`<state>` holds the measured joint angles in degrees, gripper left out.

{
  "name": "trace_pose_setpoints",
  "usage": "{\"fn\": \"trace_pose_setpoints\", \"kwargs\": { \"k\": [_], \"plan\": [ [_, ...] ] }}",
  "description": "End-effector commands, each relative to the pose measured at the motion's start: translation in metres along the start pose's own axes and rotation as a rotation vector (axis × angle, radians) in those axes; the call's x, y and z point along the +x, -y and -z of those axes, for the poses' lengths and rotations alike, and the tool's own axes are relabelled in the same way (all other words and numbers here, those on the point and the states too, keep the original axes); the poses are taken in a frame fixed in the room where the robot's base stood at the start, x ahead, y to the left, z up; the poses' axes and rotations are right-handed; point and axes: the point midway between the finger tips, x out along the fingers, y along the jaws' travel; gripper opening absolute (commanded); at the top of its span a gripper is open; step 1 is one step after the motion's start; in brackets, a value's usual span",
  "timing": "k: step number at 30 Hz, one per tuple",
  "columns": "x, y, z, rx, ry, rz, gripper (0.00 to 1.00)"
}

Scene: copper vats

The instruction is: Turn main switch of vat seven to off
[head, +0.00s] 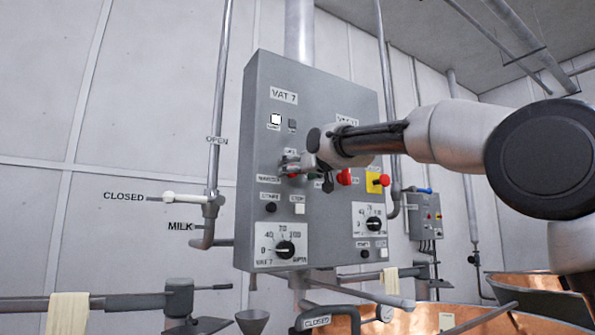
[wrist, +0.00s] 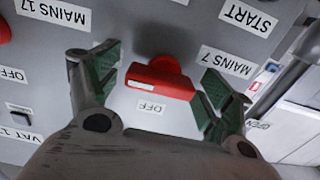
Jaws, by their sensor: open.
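The red main switch (wrist: 160,80) of vat seven is in the middle of the wrist view, next to a "MAINS 7" label (wrist: 227,62). Its bar lies across the picture, with a pale mark near its left end. An "OFF" label (wrist: 151,107) is just below it in that view. My gripper (wrist: 162,84) is open, one green-padded finger on each side of the bar; I cannot tell whether either touches it. In the head view my gripper (head: 298,168) is at the left half of the grey panel (head: 330,110), mostly hiding the switch.
A second red switch (head: 345,177) is close to the right, under my arm. A red emergency button on a yellow plate (head: 377,183) is beyond it. Dials, including the vat 7 dial (head: 285,250), are below. Pipes and a white valve handle (head: 185,198) are at the left.

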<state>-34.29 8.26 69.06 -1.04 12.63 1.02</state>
Motion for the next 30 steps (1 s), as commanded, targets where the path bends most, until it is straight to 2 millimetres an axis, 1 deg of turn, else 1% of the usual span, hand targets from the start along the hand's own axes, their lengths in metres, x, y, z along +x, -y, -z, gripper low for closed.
{"fn": "trace_pose_setpoints", "kwargs": {
  "k": [6,8,9,14,23,30],
  "plan": [
    [0.0005,-0.0002,0.0000,0.000,0.000,0.000,0.80],
    [0.0004,-0.0002,0.0000,0.000,0.000,0.000,0.71],
    [0.0004,-0.0002,-0.0001,0.000,0.001,0.000,0.64],
    [0.0003,-0.0002,-0.0001,0.000,0.001,0.000,0.35],
    [0.0003,-0.0002,-0.0002,-0.018,0.001,0.000,0.35],
    [0.0003,0.0001,0.0001,-0.124,0.001,0.000,0.35]
  ]
}}
